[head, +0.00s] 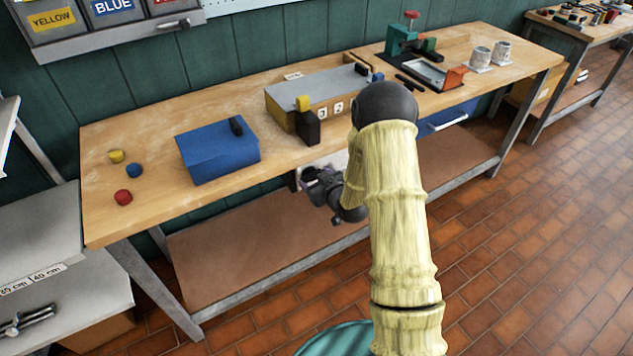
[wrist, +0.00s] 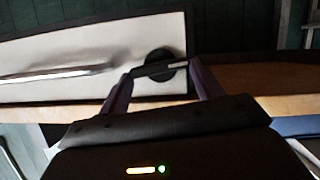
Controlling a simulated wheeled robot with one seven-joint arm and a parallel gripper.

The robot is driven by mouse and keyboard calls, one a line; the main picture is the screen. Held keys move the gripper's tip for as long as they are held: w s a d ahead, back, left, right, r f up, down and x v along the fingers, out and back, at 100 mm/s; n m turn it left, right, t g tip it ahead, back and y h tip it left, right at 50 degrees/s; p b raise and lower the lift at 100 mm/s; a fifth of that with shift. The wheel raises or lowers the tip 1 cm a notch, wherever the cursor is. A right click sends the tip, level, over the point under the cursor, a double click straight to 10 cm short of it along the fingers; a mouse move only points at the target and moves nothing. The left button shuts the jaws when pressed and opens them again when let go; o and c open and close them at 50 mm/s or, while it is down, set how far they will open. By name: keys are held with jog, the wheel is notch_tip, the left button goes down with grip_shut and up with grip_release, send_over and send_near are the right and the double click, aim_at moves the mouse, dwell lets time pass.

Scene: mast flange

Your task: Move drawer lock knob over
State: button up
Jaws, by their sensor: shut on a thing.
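The lock knob (wrist: 158,75) is a dark round disc with a raised bar across it, on a pale drawer front (wrist: 60,58) in the wrist view. A light mark shows near one end of the bar, which lies slightly tilted in the picture. My gripper (wrist: 161,68) is shut on the bar, with a finger at each end. A long metal handle (wrist: 55,74) runs along the drawer front left of the knob. In the head view my gripper (head: 306,179) is at the pale drawer front under the bench's front edge; the knob itself is hidden there.
The wooden bench (head: 130,205) carries a blue box (head: 215,155), a grey-topped box (head: 318,92) and a green vise (head: 402,40). Small yellow, blue and red knobs (head: 123,197) lie at the left. A second drawer (head: 447,118) is blue. The brick floor at the right is clear.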

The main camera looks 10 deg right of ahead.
jog(key=n+b, duration=0.1)
jog(key=b, duration=0.1)
jog(key=n+h+b, duration=0.1)
jog(key=b, duration=0.1)
jog(key=shift+a+f, duration=0.35)
jog(key=n+b, duration=0.1)
jog(key=b, duration=0.1)
jog(key=n+t+h+b, duration=0.1)
jog(key=b, duration=0.1)
jog(key=n+t+h+b, duration=0.1)
jog(key=n+b, duration=0.1)
jog(key=shift+s+a+f, duration=0.15)
jog(key=shift+a+f, duration=0.1)
jog(key=n+b, duration=0.1)
jog(key=b, duration=0.1)
jog(key=n+t+h+b, duration=0.1)
jog(key=n+b, duration=0.1)
jog(key=shift+a+f+n+t+b, duration=0.2)
jog(key=shift+n+t+b, duration=0.1)
jog(key=shift+b, duration=0.1)
jog(key=shift+n+t+h+b, duration=0.4)
jog(key=shift+n+t+b, duration=0.2)
jog(key=shift+n+b, duration=0.65)
jog(key=shift+n, duration=0.35)
jog(key=shift+d, duration=0.1)
jog(key=o, duration=1)
